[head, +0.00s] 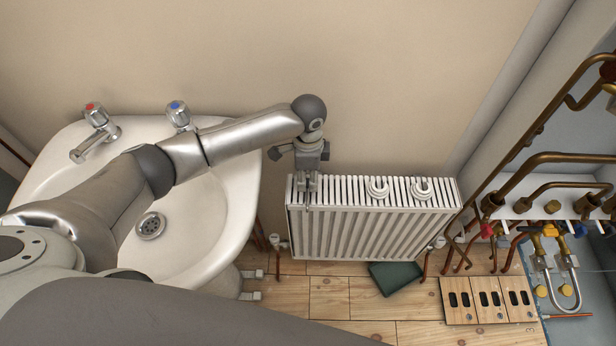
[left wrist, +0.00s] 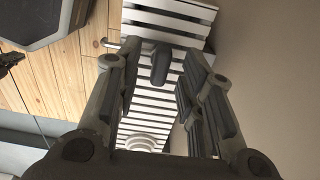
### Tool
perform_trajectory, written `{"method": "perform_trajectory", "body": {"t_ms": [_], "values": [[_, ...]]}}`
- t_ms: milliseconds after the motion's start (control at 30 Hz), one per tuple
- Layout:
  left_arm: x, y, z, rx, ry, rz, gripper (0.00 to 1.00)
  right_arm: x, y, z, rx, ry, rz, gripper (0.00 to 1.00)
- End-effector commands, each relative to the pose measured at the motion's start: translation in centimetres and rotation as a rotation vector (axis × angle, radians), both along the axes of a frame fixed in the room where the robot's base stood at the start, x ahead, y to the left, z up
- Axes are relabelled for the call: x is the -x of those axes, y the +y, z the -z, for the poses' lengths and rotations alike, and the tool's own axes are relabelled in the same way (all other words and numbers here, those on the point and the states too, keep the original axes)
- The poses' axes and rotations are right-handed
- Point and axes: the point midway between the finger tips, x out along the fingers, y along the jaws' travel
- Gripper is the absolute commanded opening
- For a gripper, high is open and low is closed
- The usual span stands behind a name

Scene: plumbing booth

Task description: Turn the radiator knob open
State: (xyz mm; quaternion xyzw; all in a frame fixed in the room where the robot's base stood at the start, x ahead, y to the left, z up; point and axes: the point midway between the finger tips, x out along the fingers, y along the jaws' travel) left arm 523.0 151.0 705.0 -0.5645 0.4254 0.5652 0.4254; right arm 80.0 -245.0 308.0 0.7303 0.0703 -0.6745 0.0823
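The white ribbed radiator (head: 345,235) stands against the wall, right of the sink. My left gripper (head: 307,186) points down at the radiator's top left end. In the left wrist view its two fingers (left wrist: 160,85) are apart, with the radiator's slats (left wrist: 152,103) below. A dark rounded piece (left wrist: 160,62) shows between the fingers over the slats; it may be the knob, and I see no contact with it. A small white valve (head: 279,243) sits at the radiator's lower left, and another valve (head: 437,243) at its lower right. My right gripper is not in view.
The sink (head: 235,205) with two taps is on the left, under my left arm. A dark green box (head: 394,277) lies on the wooden floor in front. Copper pipes (head: 545,160) fill the right side.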

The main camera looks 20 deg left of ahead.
Motion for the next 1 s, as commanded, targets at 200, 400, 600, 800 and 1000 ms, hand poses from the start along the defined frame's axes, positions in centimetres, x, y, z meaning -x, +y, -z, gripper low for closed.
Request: {"method": "perform_trajectory", "body": {"t_ms": [200,400,600,800,1000], "values": [[0.0,0.0,1.1,0.000,-0.001,0.001,0.36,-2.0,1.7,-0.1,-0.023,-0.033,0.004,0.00],[0.0,0.0,1.1,0.000,-0.001,0.001,0.36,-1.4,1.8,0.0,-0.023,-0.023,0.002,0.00],[0.0,0.0,1.1,0.000,-0.001,0.001,0.11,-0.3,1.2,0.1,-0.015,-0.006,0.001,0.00],[0.0,0.0,1.0,0.000,-0.001,0.001,0.00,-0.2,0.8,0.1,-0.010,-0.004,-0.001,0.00],[0.0,0.0,0.9,0.000,0.000,-0.020,0.00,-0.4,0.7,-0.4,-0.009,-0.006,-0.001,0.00]]}}
